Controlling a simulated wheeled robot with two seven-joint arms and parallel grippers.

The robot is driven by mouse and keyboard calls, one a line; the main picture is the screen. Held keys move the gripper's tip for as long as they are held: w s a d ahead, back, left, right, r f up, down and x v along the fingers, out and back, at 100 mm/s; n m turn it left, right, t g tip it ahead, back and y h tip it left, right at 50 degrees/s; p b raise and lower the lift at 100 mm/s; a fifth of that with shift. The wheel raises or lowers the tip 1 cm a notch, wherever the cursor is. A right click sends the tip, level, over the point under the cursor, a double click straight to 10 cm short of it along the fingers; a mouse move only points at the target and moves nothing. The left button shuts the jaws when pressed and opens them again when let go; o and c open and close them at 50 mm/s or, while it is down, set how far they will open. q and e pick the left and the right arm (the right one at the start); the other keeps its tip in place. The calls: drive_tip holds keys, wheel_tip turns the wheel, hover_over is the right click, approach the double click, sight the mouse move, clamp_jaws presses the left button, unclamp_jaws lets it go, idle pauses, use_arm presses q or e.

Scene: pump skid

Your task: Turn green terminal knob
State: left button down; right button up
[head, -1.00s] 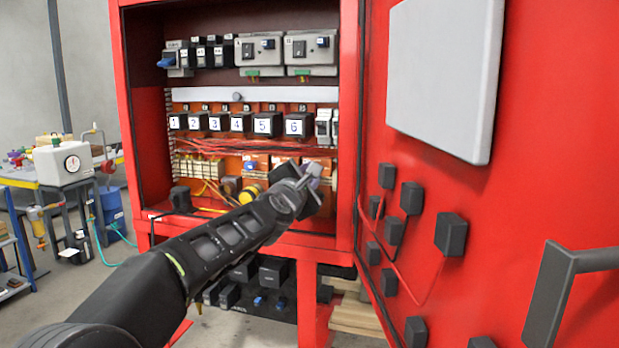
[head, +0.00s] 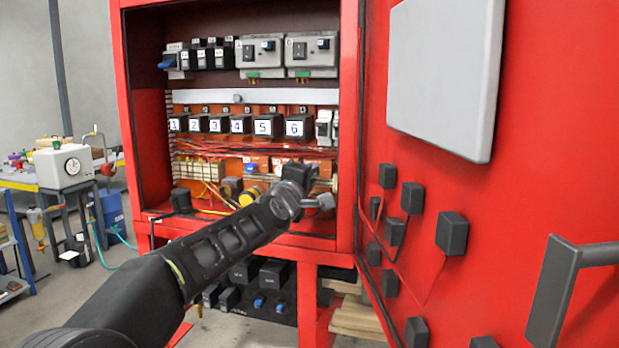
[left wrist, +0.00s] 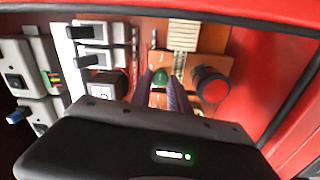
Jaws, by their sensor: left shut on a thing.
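The green terminal knob (left wrist: 160,78) shows in the left wrist view on an orange terminal block (left wrist: 188,62), between the fingertips of my left gripper (left wrist: 166,84). The jaws are shut on the knob. In the head view my left gripper (head: 312,176) is inside the lower right part of the open red cabinet (head: 347,130), and the wrist hides most of the knob. My right gripper is in neither view.
A round red button in a black housing (left wrist: 212,88) sits close beside the knob. Numbered black relays (head: 267,126) line the row above. The open red door (head: 560,120) with its grey handle (head: 556,285) stands at the right. Red wires run behind the arm.

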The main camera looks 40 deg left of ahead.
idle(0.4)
use_arm(q)
drive_tip(key=c, duration=1.2)
unclamp_jaws()
drive_tip(key=shift+c, duration=0.2)
drive_tip(key=shift+s, duration=0.15)
drive_tip(key=v, duration=0.7)
drive_tip(key=shift+s+d, duration=0.15)
drive_tip(key=shift+s, duration=0.1)
